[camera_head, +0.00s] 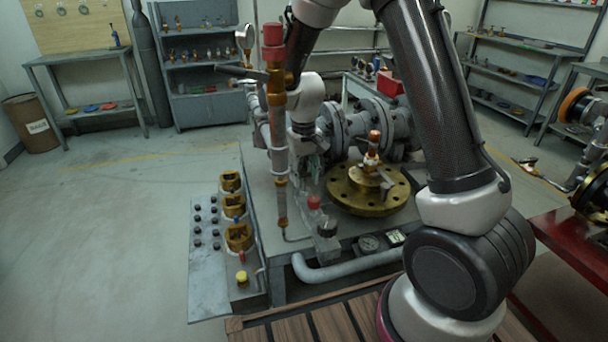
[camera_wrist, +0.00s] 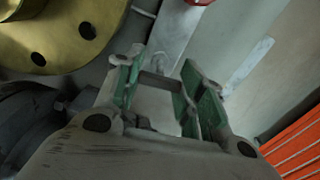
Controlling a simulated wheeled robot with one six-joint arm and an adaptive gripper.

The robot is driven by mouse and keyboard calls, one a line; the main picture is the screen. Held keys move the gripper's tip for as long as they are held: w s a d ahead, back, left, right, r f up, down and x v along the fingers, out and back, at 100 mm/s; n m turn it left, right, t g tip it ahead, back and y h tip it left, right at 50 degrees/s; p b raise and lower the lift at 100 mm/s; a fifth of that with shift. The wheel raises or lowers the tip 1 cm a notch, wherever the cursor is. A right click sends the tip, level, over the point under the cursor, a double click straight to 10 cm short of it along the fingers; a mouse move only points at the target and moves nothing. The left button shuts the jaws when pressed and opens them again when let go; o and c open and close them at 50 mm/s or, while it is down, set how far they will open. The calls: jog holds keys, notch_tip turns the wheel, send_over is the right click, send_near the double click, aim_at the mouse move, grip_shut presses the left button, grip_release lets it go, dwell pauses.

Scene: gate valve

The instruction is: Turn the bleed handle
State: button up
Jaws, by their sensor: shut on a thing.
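My gripper (camera_head: 312,172) points down beside the steel pipework in the head view, left of the brass flange (camera_head: 368,190). In the wrist view its two green-padded fingers (camera_wrist: 162,80) are shut on a narrow grey piece, which I take to be the bleed handle (camera_wrist: 158,86). Most of the handle is hidden between and behind the fingers. A small valve block (camera_head: 326,240) with a red cap (camera_head: 314,202) stands just below my gripper in the head view.
A tall pipe with a red top (camera_head: 273,36) stands close left of my gripper. A panel with brass fittings (camera_head: 237,236) is at the front left. A red table (camera_head: 560,250) is at right. The floor at left is clear.

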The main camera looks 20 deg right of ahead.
jog(key=n, duration=0.7)
jog(key=shift+n, duration=0.4)
jog(key=n, duration=0.3)
jog(key=shift+n, duration=2.2)
jog(key=o, duration=1)
